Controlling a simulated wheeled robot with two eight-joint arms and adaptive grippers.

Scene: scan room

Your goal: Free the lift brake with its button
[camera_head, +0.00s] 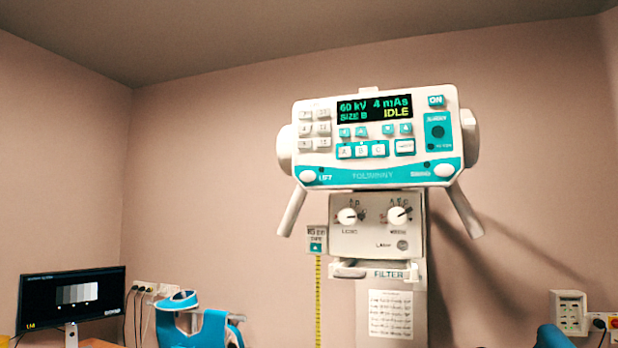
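The white and teal X-ray head (376,183) stands upright in the middle, with two handles pointing down from its sides. A round white button (308,176) sits at the lower left corner of its panel, beside the word LIFT. A similar round white button (444,170) is at the lower right corner; its label is too small to read surely. The display (374,108) reads 60 kV, 4 mAs, SIZE B and IDLE. Neither of my grippers is clearly in view, and nothing touches the LIFT button.
Below the head is a box with two knobs (348,216) and a FILTER slot (388,274). A yellow measuring tape (318,300) hangs left of the column. A monitor (72,298) stands lower left; a teal garment-like object (210,328) is beside it. A wall box (568,313) is at right.

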